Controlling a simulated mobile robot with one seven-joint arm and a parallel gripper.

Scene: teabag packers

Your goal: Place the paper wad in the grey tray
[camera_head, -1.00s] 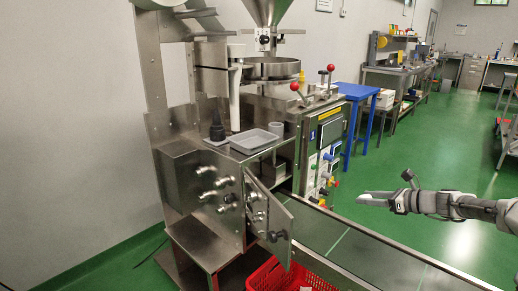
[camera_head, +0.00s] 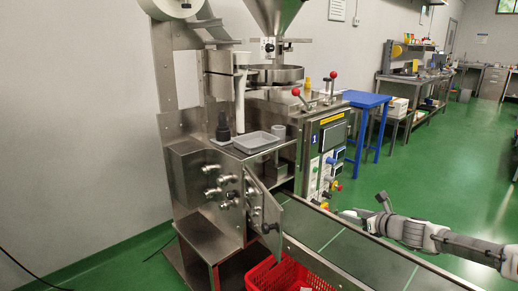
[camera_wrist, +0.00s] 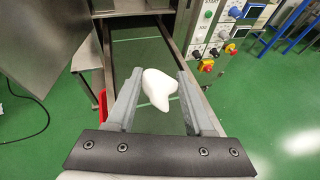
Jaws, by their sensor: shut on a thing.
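The paper wad (camera_wrist: 159,88) is a white, irregular lump between the two grey fingers of my gripper (camera_wrist: 158,75) in the wrist view. My gripper is shut on it. The grey tray (camera_head: 257,141) is shallow and rectangular. It sits on the steel ledge of the packing machine and looks empty. The tray is not in the wrist view.
A black bottle-like part (camera_head: 223,128) and a small grey cup (camera_head: 278,131) stand near the tray. An open steel door (camera_head: 266,218) juts out below the ledge. A red crate (camera_head: 272,278) is on the floor. A control panel (camera_head: 333,136) stands right of the ledge.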

